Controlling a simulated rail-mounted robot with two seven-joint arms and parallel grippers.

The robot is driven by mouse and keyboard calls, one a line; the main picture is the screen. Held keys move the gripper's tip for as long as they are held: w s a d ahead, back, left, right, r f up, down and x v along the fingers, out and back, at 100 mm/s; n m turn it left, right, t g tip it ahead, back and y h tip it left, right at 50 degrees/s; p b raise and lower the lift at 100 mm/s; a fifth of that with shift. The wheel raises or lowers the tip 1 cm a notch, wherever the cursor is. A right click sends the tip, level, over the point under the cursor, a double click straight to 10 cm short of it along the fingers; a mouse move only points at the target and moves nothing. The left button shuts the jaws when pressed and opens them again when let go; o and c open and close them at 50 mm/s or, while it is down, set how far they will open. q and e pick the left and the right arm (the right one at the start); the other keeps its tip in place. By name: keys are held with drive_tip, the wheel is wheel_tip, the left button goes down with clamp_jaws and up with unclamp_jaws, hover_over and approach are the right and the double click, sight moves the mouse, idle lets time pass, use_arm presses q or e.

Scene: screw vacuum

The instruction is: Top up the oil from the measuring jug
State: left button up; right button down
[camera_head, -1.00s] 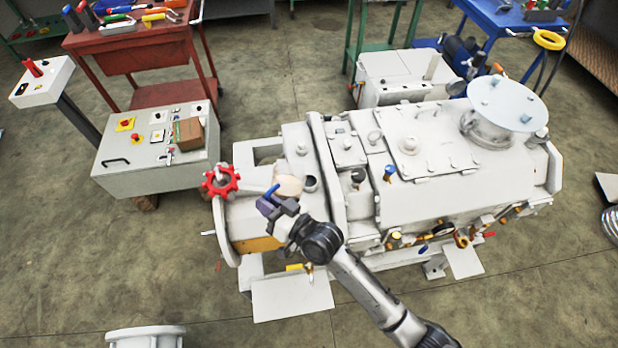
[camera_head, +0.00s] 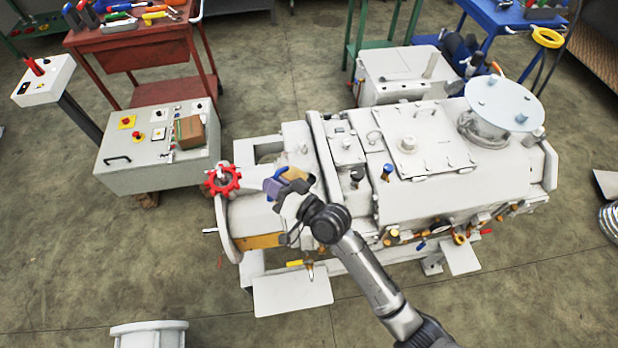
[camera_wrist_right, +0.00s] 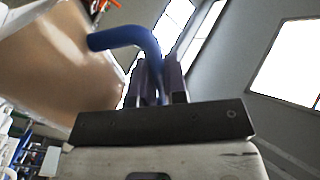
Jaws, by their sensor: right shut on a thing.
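The measuring jug (camera_head: 295,174) is above the left end of the pale grey vacuum pump (camera_head: 440,205). It also fills the upper left of the right wrist view (camera_wrist_right: 65,60), with a clear wall and brown oil inside. My right gripper (camera_head: 281,189) is shut on the jug's blue handle (camera_wrist_right: 130,38). The jug looks tilted; its mouth and any flow of oil are not clear. The round opening on the pump's left end is hidden behind the jug and gripper. My left gripper is not in view.
A red handwheel (camera_head: 222,180) stands just left of the jug. A dark-capped fitting (camera_head: 356,177) and a blue-capped one (camera_head: 387,171) rise to the right. A control box (camera_head: 160,150) with a cardboard carton on top stands left. The floor at lower left is mostly clear.

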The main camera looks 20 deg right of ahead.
drive_tip(key=shift+r, duration=0.3)
drive_tip(key=shift+w+d+r, duration=0.15)
drive_tip(key=shift+w+d, duration=0.05)
drive_tip(key=shift+m, duration=0.4)
drive_tip(key=shift+s, duration=0.1)
drive_tip(key=shift+w+d, duration=0.2)
drive_tip(key=shift+r+m, duration=0.15)
drive_tip(key=shift+m, duration=0.25)
drive_tip(key=shift+w+d, duration=0.15)
